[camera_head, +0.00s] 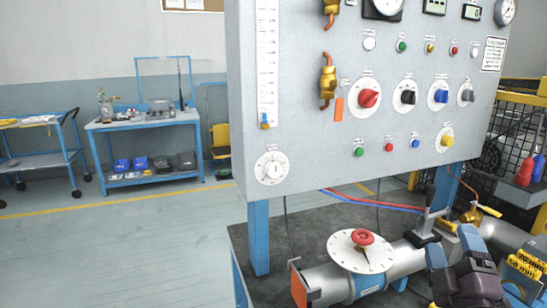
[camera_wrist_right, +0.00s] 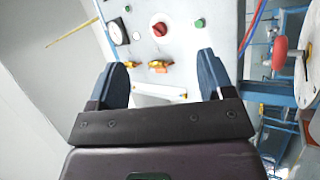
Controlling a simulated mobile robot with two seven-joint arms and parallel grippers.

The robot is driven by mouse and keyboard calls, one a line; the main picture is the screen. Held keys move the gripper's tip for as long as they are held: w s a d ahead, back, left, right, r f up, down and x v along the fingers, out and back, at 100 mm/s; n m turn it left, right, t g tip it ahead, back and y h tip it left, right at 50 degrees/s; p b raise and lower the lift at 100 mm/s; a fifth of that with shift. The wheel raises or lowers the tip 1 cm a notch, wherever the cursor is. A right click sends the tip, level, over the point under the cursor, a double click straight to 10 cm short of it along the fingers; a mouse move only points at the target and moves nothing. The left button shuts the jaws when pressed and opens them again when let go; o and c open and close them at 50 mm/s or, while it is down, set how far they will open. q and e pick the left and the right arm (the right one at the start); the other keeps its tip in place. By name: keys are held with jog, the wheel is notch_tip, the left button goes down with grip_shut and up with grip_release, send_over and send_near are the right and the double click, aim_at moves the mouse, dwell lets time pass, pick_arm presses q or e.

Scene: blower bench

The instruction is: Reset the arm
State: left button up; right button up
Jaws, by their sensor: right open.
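My right gripper (camera_head: 453,246) is at the lower right of the head view, in front of the pipe on the bench. Its blue fingers and dark body show there. In the right wrist view, the two fingers of the right gripper (camera_wrist_right: 162,72) stand wide apart with nothing between them. Beyond them is the light grey control panel (camera_wrist_right: 183,45), apart from the fingers. The same panel (camera_head: 320,120) fills the middle of the head view, with knobs, small coloured buttons and gauges. My left gripper is in neither view.
A bench (camera_head: 275,270) below the panel holds a metal pipe (camera_head: 325,281) with a round white dial (camera_head: 345,255) and red knob. A brass valve with yellow handle (camera_head: 489,211) is near my right arm. A blue workbench (camera_head: 145,121) stands at the back left. The left floor is clear.

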jog(key=s+d+f+m+g+h, duration=0.2)
jog(key=s+f+m+g, duration=0.4)
jog(key=f, duration=0.4)
jog(key=s+d+f+m+g+h, duration=0.2)
jog(key=s+f+m+g, duration=0.3)
jog(key=s+f+g, duration=0.45)
jog(key=s+a+f+m+g+y, duration=0.1)
jog(key=s+a+f+g+y, duration=0.3)
jog(key=s, duration=0.5)
jog(key=s+a+f+m+g+y, duration=0.1)
jog(key=s+a+f+g+y, duration=0.1)
jog(key=s+a+f, duration=0.35)
jog(key=w+d+f+n+t+p, duration=0.1)
jog(key=w+f+t+p, duration=0.1)
jog(key=w+f+t, duration=0.4)
jog(key=w+t, duration=0.1)
jog(key=t, duration=0.2)
jog(key=shift+w+d+y, duration=0.15)
jog(key=shift+d+y, duration=0.15)
jog(key=shift+y, duration=0.1)
jog(key=shift+c, duration=0.3)
